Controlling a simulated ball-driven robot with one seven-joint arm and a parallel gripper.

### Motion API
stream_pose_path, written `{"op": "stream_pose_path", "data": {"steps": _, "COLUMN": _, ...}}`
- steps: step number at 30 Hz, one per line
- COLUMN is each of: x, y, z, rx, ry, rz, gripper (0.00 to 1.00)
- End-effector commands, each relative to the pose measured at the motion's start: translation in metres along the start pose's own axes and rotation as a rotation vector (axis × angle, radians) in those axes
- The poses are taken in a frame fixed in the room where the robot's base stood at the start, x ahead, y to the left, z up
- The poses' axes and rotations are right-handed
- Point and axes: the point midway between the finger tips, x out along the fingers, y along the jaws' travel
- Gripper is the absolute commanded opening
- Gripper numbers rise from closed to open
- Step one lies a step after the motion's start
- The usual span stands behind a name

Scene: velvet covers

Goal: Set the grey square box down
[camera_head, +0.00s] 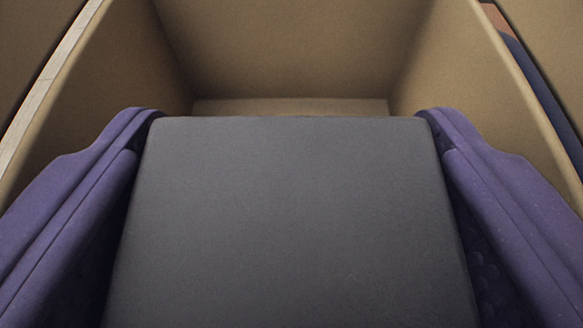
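The grey square box (290,220) fills the lower middle of the head camera view, its flat dark grey face toward me. My gripper (290,125) has two purple fingers, one along each side of the box. Both fingers meet the box's sides near its far edge, so the gripper is shut on it. The underside of the box is hidden, and I cannot tell whether it touches anything below.
A tan open compartment (290,50) lies ahead, with walls at left, right and back. A strip of its floor (290,106) shows just beyond the box. Its left wall has a pale edge (45,85). A dark blue and orange-brown thing (540,85) stands outside the right wall.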

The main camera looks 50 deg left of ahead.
Motion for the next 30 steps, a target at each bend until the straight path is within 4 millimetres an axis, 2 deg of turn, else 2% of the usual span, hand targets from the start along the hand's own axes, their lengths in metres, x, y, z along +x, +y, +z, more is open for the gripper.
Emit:
{"op": "stream_pose_path", "data": {"steps": 1, "x": 0.0, "y": 0.0, "z": 0.0, "rx": 0.0, "ry": 0.0, "rz": 0.0, "gripper": 0.83}}
{"op": "stream_pose_path", "data": {"steps": 3, "x": 0.0, "y": 0.0, "z": 0.0, "rx": 0.0, "ry": 0.0, "rz": 0.0, "gripper": 1.0}}
{"op": "stream_pose_path", "data": {"steps": 10, "x": 0.0, "y": 0.0, "z": -0.001, "rx": 0.0, "ry": 0.0, "rz": 0.0, "gripper": 1.0}}
{"op": "stream_pose_path", "data": {"steps": 14, "x": -0.005, "y": 0.001, "z": -0.011, "rx": -0.002, "ry": -0.001, "rz": 0.002, "gripper": 1.0}}
{"op": "stream_pose_path", "data": {"steps": 17, "x": -0.022, "y": 0.001, "z": -0.015, "rx": 0.001, "ry": -0.002, "rz": 0.004, "gripper": 1.0}}
{"op": "stream_pose_path", "data": {"steps": 24, "x": -0.082, "y": 0.001, "z": -0.015, "rx": 0.001, "ry": -0.002, "rz": 0.003, "gripper": 1.0}}
{"op": "stream_pose_path", "data": {"steps": 30, "x": -0.116, "y": 0.001, "z": -0.013, "rx": 0.0, "ry": -0.001, "rz": 0.003, "gripper": 1.0}}
